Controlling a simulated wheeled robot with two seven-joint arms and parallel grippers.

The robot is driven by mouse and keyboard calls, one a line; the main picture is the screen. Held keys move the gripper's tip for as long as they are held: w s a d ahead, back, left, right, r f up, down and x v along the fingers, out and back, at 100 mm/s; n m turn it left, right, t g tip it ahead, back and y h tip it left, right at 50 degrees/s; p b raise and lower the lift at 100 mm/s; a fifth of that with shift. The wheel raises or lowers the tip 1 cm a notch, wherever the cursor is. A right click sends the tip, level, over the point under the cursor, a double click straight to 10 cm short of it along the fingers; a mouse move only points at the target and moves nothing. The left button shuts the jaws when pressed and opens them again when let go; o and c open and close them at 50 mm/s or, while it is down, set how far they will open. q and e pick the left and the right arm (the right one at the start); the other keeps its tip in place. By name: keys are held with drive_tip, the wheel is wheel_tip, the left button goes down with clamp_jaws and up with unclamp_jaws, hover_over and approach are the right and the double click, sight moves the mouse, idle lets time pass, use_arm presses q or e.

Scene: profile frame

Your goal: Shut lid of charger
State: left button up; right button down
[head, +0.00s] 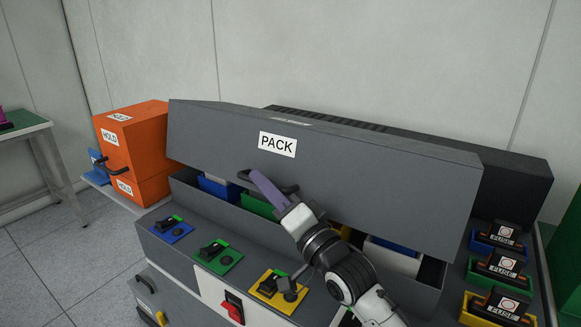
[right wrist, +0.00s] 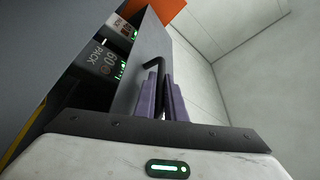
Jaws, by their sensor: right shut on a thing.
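The charger is a long grey bench unit (head: 160,243) with a wide grey lid (head: 385,185) marked PACK. The lid is partly open, with a gap below its front edge. Coloured bays show in the gap, including a blue one (head: 220,190) and a green one (head: 259,207). My right gripper (head: 258,180) has purple fingers and is shut on the lid's black handle (head: 287,189), near the lower edge. In the right wrist view the handle (right wrist: 152,65) runs between the fingers (right wrist: 162,88), and packs (right wrist: 102,62) show under the lid. My left gripper is out of view.
Fuse blocks (head: 503,267) stand at the right. An orange HOLD box (head: 150,135) stands at the left, and a wall is behind.

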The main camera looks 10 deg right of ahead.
drive_tip(key=shift+s+a+f+b, duration=0.1)
drive_tip(key=shift+s+a+f, duration=0.05)
drive_tip(key=shift+f, duration=0.45)
drive_tip(key=shift+s+a+f+b, duration=0.1)
drive_tip(key=shift+a+f, duration=0.05)
drive_tip(key=shift+f, duration=0.5)
drive_tip(key=shift+s+a+f+b, duration=0.1)
drive_tip(key=shift+s+a+f, duration=0.05)
drive_tip(key=shift+f, duration=0.45)
drive_tip(key=c, duration=2.1)
unclamp_jaws()
drive_tip(key=v, duration=1)
drive_tip(key=shift+s+d, duration=0.1)
